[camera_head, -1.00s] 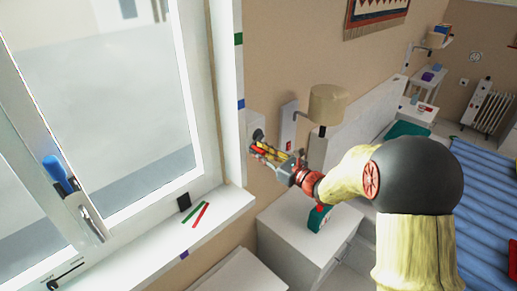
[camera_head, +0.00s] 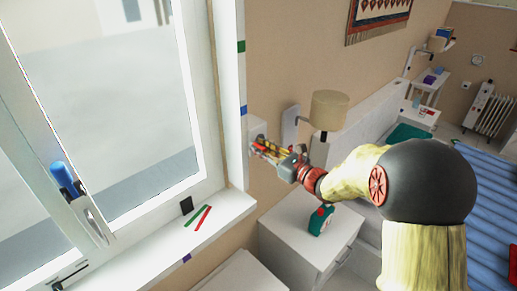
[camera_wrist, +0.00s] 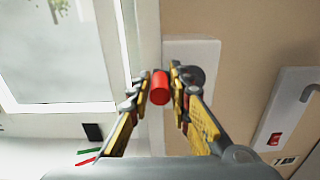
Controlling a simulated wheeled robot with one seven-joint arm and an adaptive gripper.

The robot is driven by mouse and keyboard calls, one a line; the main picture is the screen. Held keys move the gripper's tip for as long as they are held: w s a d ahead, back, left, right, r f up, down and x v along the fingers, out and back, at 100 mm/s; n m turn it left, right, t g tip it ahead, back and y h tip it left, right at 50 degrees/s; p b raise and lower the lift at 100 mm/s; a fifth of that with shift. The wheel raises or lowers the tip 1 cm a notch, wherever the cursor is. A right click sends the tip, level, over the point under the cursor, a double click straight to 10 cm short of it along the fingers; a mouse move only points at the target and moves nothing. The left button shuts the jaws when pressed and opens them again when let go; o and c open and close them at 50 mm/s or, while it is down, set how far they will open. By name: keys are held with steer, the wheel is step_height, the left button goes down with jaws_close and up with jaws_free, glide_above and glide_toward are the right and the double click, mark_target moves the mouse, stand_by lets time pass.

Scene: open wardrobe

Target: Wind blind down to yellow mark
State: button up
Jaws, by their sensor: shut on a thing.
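My gripper (camera_head: 258,145) is at the wall just right of the window frame. In the wrist view its yellow-padded fingers (camera_wrist: 158,95) are closed around a red cylindrical handle (camera_wrist: 160,82). A grey round hub (camera_wrist: 194,75) sits beside the handle, in front of a white wall plate (camera_wrist: 192,50). The plate also shows in the head view (camera_head: 256,126), partly behind the fingers. The window frame carries a green mark (camera_head: 241,46) and a blue mark (camera_head: 243,110). I see no yellow mark and no blind fabric in these views.
A wall lamp (camera_head: 328,108) is close to the right of my gripper. The windowsill (camera_head: 225,207) holds a green and a red stick. A blue-handled window latch (camera_head: 62,174) is at left.

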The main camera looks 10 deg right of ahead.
steer(key=shift+f, duration=0.15)
steer(key=shift+d, duration=0.1)
steer(key=shift+o, duration=0.5)
steer(key=shift+w+d+r+p, duration=0.15)
steer(key=shift+r+p, duration=0.05)
steer(key=shift+r, duration=0.2)
steer(key=shift+w+d+r+p, duration=0.1)
steer(key=shift+d+r+p, duration=0.05)
steer(key=shift+r, duration=0.2)
steer(key=shift+w+d, duration=0.1)
steer(key=shift+o, duration=0.4)
steer(key=shift+w+d+r+p, duration=0.3)
steer(key=shift+d+r, duration=0.15)
steer(key=shift+r, duration=0.1)
steer(key=shift+c, duration=0.8)
steer(key=shift+f, duration=0.1)
steer(key=shift+c, duration=0.3)
steer(key=shift+d, duration=0.1)
